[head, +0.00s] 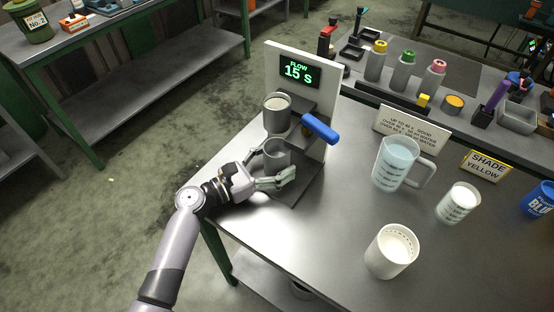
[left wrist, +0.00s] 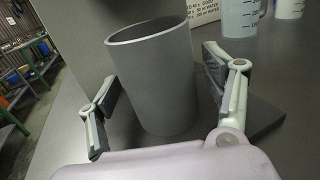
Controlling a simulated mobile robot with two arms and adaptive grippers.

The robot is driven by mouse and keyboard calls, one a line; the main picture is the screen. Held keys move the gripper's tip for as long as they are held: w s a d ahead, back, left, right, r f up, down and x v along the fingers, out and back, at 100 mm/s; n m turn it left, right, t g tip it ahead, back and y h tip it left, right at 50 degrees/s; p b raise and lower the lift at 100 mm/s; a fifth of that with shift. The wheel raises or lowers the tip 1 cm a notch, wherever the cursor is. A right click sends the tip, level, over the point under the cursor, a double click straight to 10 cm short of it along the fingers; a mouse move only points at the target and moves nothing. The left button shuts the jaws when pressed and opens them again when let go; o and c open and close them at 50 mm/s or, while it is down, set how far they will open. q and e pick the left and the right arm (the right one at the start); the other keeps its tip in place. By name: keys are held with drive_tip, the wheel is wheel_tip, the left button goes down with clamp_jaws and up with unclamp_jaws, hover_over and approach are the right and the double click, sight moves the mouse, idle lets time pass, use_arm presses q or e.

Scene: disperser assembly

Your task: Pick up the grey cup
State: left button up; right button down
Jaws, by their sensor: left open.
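The grey cup (head: 275,155) stands upright on the base of the dispenser stand (head: 322,110), below an upper cup-like holder (head: 277,113). My left gripper (head: 271,167) is at the cup, with its fingers on either side. In the left wrist view the grey cup (left wrist: 155,80) stands between the two open fingers of my left gripper (left wrist: 160,100). A gap shows between the cup and each finger there. My right gripper is in neither view.
The stand has a blue-handled lever (head: 320,129) and a "FLOW 15 S" display (head: 299,70). A water jug (head: 397,163), a white cup (head: 391,250) and a measuring beaker (head: 458,203) stand to the right. Signs and bottles stand behind. The table's front middle is clear.

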use_arm(q)
drive_tip(key=shift+c, duration=0.5)
drive_tip(key=c, duration=1.3)
drive_tip(key=shift+s+a+r, duration=0.1)
drive_tip(key=shift+r, duration=0.1)
drive_tip(key=shift+s+r, duration=0.1)
drive_tip(key=shift+r, duration=0.1)
wheel_tip(320, 180, up, 6)
drive_tip(key=shift+a+r+p, duration=0.1)
drive_tip(key=shift+r+p, duration=0.15)
drive_tip(key=shift+p, duration=0.3)
drive_tip(key=s+a+b, duration=0.1)
drive_tip(key=s+a, duration=0.4)
drive_tip(key=s, duration=0.3)
drive_tip(key=s+a+b, duration=0.2)
drive_tip(key=s+a, duration=0.3)
drive_tip(key=s, duration=0.3)
drive_tip(key=shift+s+a, duration=0.15)
drive_tip(key=shift+a, duration=0.25)
